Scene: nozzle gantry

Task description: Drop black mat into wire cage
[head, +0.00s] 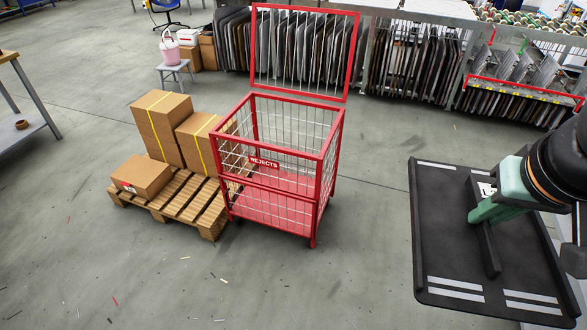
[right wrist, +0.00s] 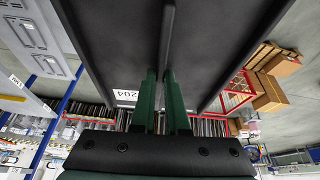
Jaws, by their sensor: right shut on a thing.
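The black mat (head: 450,255) is a dark rectangular panel with raised edges, light grey strips near its ends and a central rib. My right gripper (head: 482,212) is shut on that rib and holds the mat at the right of the head view. In the right wrist view, the green fingers (right wrist: 164,100) pinch the rib, and the mat's dark face (right wrist: 110,40) fills the upper middle. The wire cage (head: 264,163) has a red frame, white mesh and a REJECTS sign; its lid is raised and its top open. It stands left of the mat, apart from it. My left gripper is out of view.
A wooden pallet (head: 190,203) with cardboard boxes (head: 163,118) stands against the cage's left side. Racks of upright panels (head: 415,68) line the back. A grey stool (head: 174,70) holds a pink bucket (head: 169,48). The floor between cage and mat is clear.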

